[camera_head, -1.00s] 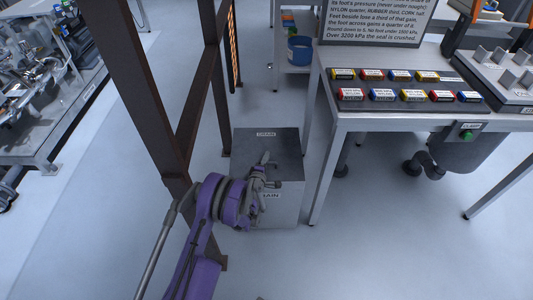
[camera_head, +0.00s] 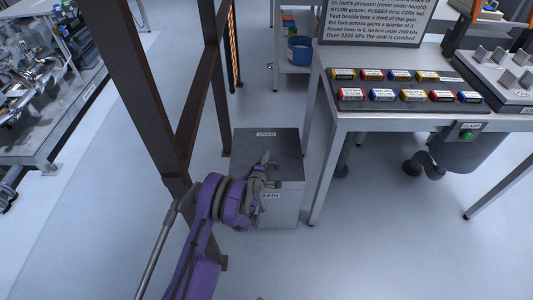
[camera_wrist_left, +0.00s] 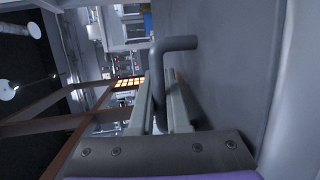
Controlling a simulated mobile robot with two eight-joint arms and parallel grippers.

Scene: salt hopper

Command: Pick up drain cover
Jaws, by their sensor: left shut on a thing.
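The drain cover (camera_head: 250,147) is the dark grey top of a light grey box marked DRAIN, standing on the floor beside the rusty post. It lies level on the box as far as I can tell. My left gripper (camera_head: 267,164) is over the cover's near right part. In the left wrist view the cover's grey face (camera_wrist_left: 232,70) fills the right side, and its bent bar handle (camera_wrist_left: 178,43) runs between the fingers of my left gripper (camera_wrist_left: 163,85), which is shut on it. The fingers hide part of the handle. My right gripper is not in view.
A brown steel frame (camera_head: 141,97) stands close left of the box and my left arm. A table (camera_head: 345,122) with coloured labelled blocks stands to the right, its leg near the box. A blue bucket (camera_head: 300,50) is behind. The floor in front is clear.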

